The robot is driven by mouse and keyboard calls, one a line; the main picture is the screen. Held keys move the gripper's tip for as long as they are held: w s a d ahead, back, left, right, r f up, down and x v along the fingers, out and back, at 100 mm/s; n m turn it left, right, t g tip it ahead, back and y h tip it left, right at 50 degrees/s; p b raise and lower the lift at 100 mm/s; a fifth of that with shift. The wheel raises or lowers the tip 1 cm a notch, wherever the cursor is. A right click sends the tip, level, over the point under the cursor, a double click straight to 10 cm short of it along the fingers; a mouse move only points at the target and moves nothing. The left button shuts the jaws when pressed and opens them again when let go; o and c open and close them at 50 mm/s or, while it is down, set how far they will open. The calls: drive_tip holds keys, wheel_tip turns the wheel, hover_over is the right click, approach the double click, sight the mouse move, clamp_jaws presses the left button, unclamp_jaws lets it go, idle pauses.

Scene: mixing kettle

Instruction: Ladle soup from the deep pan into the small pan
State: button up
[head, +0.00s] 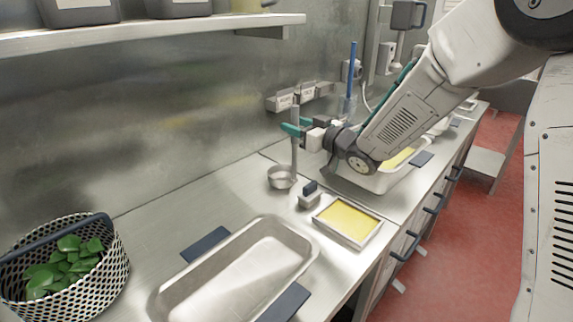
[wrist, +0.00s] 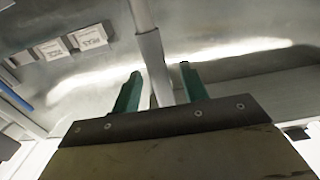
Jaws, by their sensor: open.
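The ladle has a round metal bowl (head: 281,178) low over the worktop and a grey handle (head: 294,150) rising upright; I cannot tell whether the bowl rests on the steel. My gripper (head: 296,128) is open, with its green fingers on either side of the upper handle. The wrist view shows the handle (wrist: 154,60) between the two fingers of the gripper (wrist: 160,72), not clamped. A deep pan (head: 352,184) holding yellow soup (head: 400,157) stands behind my forearm, partly hidden. A small shallow pan (head: 360,242) in front of it holds a yellow fill (head: 347,219).
A large empty metal pan (head: 240,268) with dark handles fills the front worktop. A small block with a dark knob (head: 310,195) stands beside the small pan. A basket (head: 65,275) of green leaves is at left. A shelf (head: 150,38) overhangs; labelled boxes (head: 292,99) line the wall.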

sight(297, 103)
clamp_jaws()
drive_tip(key=shift+r, duration=3)
